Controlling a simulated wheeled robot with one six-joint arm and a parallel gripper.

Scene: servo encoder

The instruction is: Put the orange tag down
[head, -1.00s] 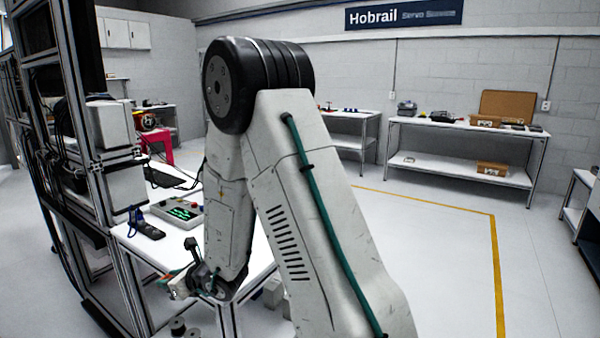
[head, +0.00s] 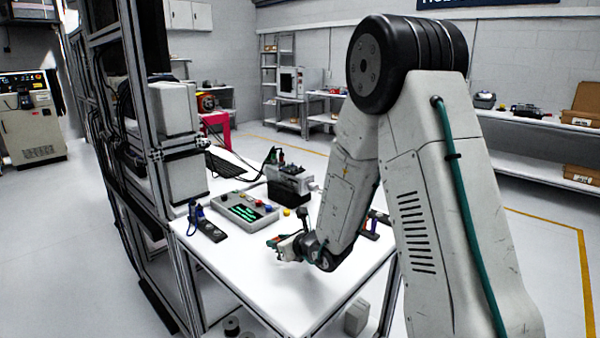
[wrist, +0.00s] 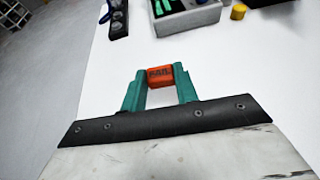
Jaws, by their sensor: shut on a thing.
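The orange tag (wrist: 160,75) shows in the wrist view between the green fingertips of my gripper (wrist: 160,84). Dark lettering is on its face, partly legible as "FAIL". My gripper is shut on it, with a finger at each side. In the head view my gripper (head: 274,242) is over the white table (head: 250,280), in front of the control box. The tag is too small there to make out clearly. I cannot tell how high above the table it is.
A control box (head: 246,211) with a green display stands behind my gripper. A dark handheld device (head: 208,228) lies to its left. A grey and black machine (head: 288,184) stands further back. A yellow piece (wrist: 239,11) lies beside the box. The table's front is clear.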

